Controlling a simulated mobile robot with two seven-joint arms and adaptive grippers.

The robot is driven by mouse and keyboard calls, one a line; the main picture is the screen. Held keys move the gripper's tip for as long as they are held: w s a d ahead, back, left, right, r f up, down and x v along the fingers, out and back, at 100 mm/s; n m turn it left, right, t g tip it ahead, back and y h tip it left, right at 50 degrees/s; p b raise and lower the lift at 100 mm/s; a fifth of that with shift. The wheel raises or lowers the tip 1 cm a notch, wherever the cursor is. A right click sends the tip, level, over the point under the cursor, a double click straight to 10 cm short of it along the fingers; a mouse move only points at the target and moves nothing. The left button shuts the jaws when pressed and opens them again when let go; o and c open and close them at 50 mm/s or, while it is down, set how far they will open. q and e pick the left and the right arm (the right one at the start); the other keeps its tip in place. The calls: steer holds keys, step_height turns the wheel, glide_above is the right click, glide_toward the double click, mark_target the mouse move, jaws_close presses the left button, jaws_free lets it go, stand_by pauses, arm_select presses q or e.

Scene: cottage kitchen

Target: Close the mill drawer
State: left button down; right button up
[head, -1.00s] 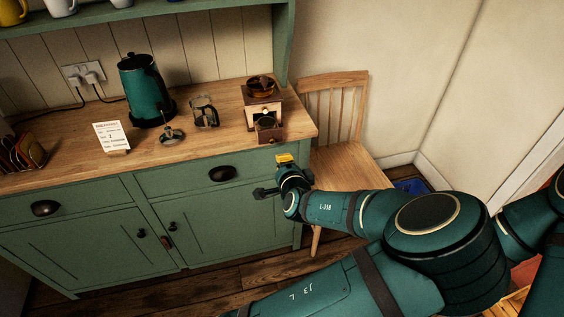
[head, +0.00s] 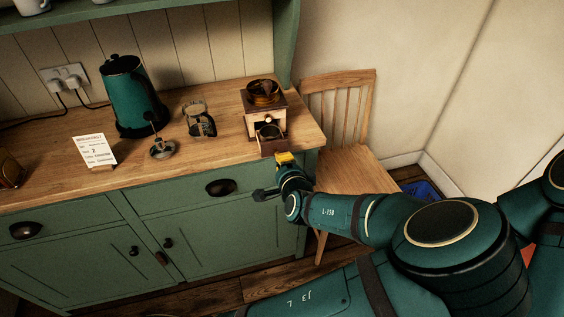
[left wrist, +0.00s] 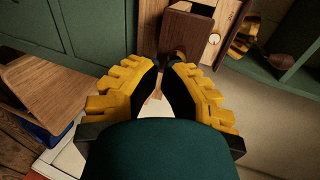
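The coffee mill (head: 264,104) stands near the right end of the wooden counter, a pale wooden box with a brown bowl-like top. Its dark brown drawer (head: 272,147) sticks out at the front, with its open top showing. In the left wrist view the drawer (left wrist: 187,33) is just beyond my fingertips. My left gripper (head: 285,158) is just in front of and below the drawer, at the counter edge. Its yellow fingers (left wrist: 166,66) come together at the tips with nothing clearly held. Whether they touch the drawer is unclear. My right gripper is out of view.
A green kettle (head: 131,97), glass jar (head: 199,120), small metal piece (head: 163,149) and breakfast card (head: 95,150) stand left of the mill. A wooden chair (head: 345,165) is close on the right. Green cabinets (head: 210,235) are below the counter.

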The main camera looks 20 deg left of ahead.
mark_target(274, 139)
arm_select(q)
steer(key=shift+w+a, duration=0.1)
steer(key=shift+w, duration=0.1)
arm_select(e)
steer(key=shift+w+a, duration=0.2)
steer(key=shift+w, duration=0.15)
arm_select(q)
steer(key=w+a, duration=0.1)
steer(key=w, duration=0.1)
steer(key=w+a+p, duration=0.1)
steer(key=w+a, duration=0.1)
steer(key=w, duration=0.1)
steer(key=w+a, duration=0.2)
steer(key=w, duration=0.1)
steer(key=shift+w+a, duration=0.15)
steer(key=shift+w, duration=0.05)
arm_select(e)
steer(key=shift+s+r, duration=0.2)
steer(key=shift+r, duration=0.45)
